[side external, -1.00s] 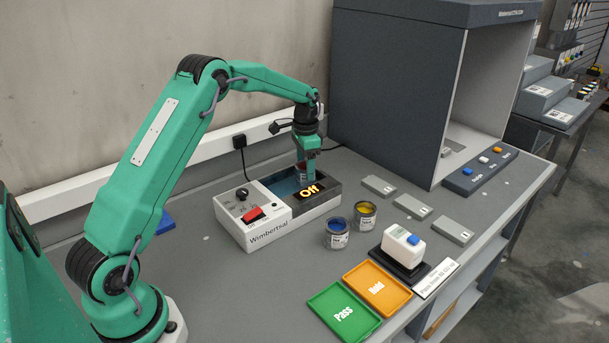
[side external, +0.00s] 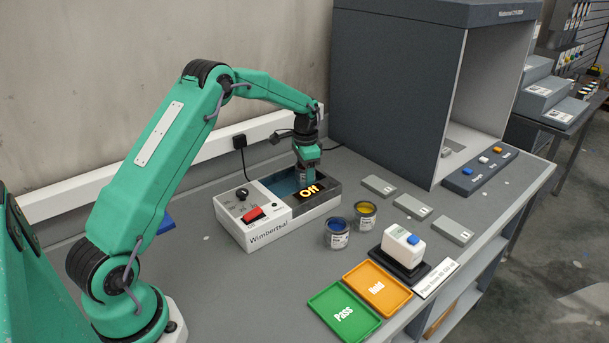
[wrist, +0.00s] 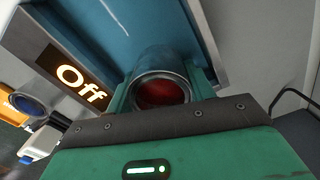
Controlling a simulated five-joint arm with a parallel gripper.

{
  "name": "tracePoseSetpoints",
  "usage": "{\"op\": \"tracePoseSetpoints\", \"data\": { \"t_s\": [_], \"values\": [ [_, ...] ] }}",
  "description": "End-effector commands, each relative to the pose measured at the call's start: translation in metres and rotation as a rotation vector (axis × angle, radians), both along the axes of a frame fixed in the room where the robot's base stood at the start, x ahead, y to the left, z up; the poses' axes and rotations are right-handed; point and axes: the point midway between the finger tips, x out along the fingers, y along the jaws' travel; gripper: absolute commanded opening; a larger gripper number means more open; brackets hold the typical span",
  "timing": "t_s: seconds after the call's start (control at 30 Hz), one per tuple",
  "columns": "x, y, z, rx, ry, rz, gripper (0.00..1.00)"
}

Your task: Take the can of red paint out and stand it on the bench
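The can of red paint (wrist: 162,93) shows from above in the wrist view, red inside a metal rim, in the blue-walled basin (wrist: 140,30) of the white-and-grey Wimbertsal unit (side external: 270,235). My gripper (wrist: 163,88) is down at the basin, with one green finger on each side of the can. Whether the fingers press on the can or stand just clear of it, I cannot tell. In the side view my gripper (side external: 308,172) hides most of the can. The unit's display (side external: 310,191) reads "Off". The grey bench (side external: 215,290) has bare surface around the unit.
A blue paint can (side external: 338,235) and a yellow one (side external: 364,215) stand right of the unit. Near them are a green Pass tray (side external: 343,338), an orange Hold tray (side external: 365,278), a white device (side external: 403,244) and grey plates (side external: 412,207). A large grey booth (side external: 400,90) stands behind.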

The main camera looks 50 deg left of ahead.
Motion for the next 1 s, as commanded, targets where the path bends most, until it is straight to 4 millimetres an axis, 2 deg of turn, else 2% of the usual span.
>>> {"op": "tracePoseSetpoints", "data": {
  "t_s": [0.47,0.77,1.0],
  "values": [
    [0.0,0.0,0.007,0.001,-0.001,0.0,0.27],
    [0.001,0.0,0.044,0.002,-0.004,0.0,0.27],
    [-0.009,-0.043,0.068,0.001,-0.004,-0.004,0.27]
  ]
}}
